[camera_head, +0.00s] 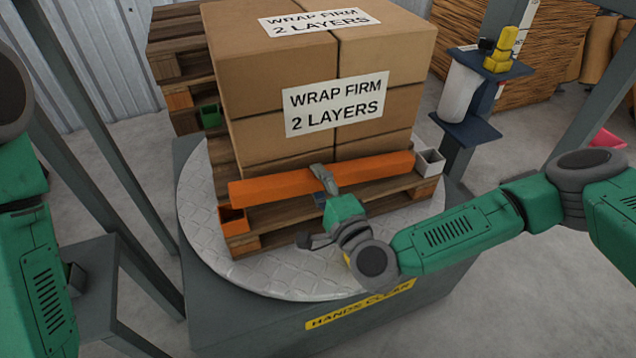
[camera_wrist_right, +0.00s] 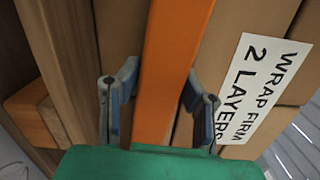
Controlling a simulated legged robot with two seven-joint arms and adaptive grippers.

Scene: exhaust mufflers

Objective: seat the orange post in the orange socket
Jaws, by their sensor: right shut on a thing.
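The orange post (camera_head: 270,186) is a long square bar. It lies roughly level across the front of the boxes, above the near edge of the pallet. My right gripper (camera_head: 323,180) is shut on it near its middle; in the right wrist view the fingers (camera_wrist_right: 160,105) stand on either side of the post (camera_wrist_right: 172,65). The orange socket (camera_head: 233,221) is an open square cup at the pallet's near left corner, just below the post's left end. The post is not upright and is outside the socket. My left arm shows at the left edge; its gripper is out of view.
The wooden pallet (camera_head: 285,217) with stacked boxes (camera_head: 270,95) stands on a round metal turntable (camera_head: 270,275). A white socket (camera_head: 429,160) is at the near right corner, a green one (camera_head: 211,116) at the far left. Frame posts stand on both sides.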

